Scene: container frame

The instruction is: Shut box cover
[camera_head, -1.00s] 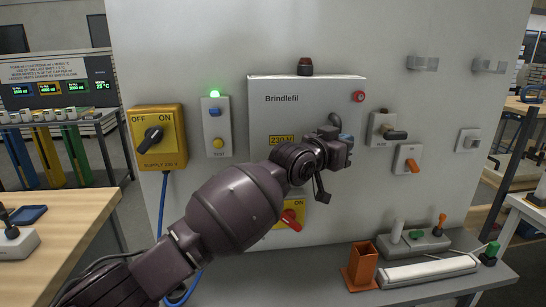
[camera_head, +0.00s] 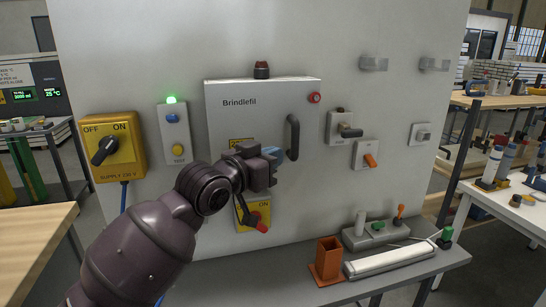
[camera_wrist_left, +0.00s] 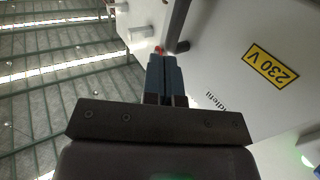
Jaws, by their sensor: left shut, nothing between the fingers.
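The grey box (camera_head: 258,79) marked "Brindlefil" is mounted on the light panel. Its cover (camera_head: 225,125) faces me and looks flat against the box; a small gap cannot be ruled out. The dark handle (camera_head: 292,138) is on the cover's right side. My left gripper (camera_head: 277,155) is shut and empty, in front of the cover, just left of the handle in the picture; contact cannot be told. In the left wrist view, the fingers (camera_wrist_left: 165,78) are together near the handle (camera_wrist_left: 178,25), with the 230 V label (camera_wrist_left: 270,65) to the right. My right gripper is not in view.
A yellow supply switch (camera_head: 113,147) and a grey test box (camera_head: 175,134) are left of the cover. Small switches (camera_head: 343,127) and hooks (camera_head: 373,63) are to its right. A shelf (camera_head: 215,280) below carries an orange holder (camera_head: 327,262) and a white bar (camera_head: 390,260).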

